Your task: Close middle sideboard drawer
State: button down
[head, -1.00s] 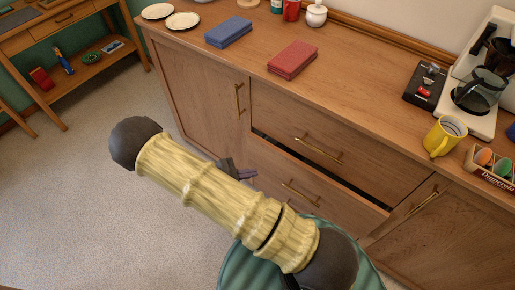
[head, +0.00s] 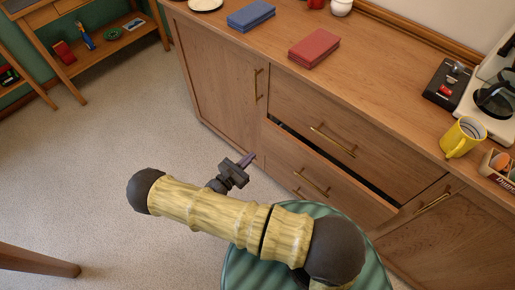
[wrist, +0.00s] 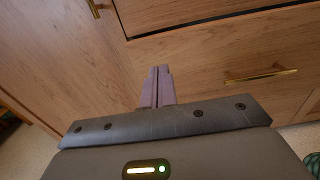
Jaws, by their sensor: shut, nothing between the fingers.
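The wooden sideboard's middle drawer (head: 345,186) stands slightly out, with a dark gap along its top edge below the upper drawer (head: 365,136). Its brass handle (head: 312,181) is on the front. In the wrist view the drawer front (wrist: 205,70) fills the upper middle, with a brass handle (wrist: 262,75) at right. My gripper (head: 248,159) is shut and empty, near the left end of the drawer front. In the wrist view its purple fingers (wrist: 160,69) point at the wood; I cannot tell whether they touch. My arm hides the sideboard's lower part.
A cupboard door (head: 220,85) is to the left, another (head: 450,235) to the right. A green round seat (head: 240,268) stands close in front, under my arm. Red (head: 314,48) and blue (head: 250,15) books lie on top. Open carpet (head: 110,140) lies left.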

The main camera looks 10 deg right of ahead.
aim_at(277, 131)
jog(key=x, duration=1.3)
jog(key=shift+d, duration=0.1)
jog(key=shift+w, duration=0.15)
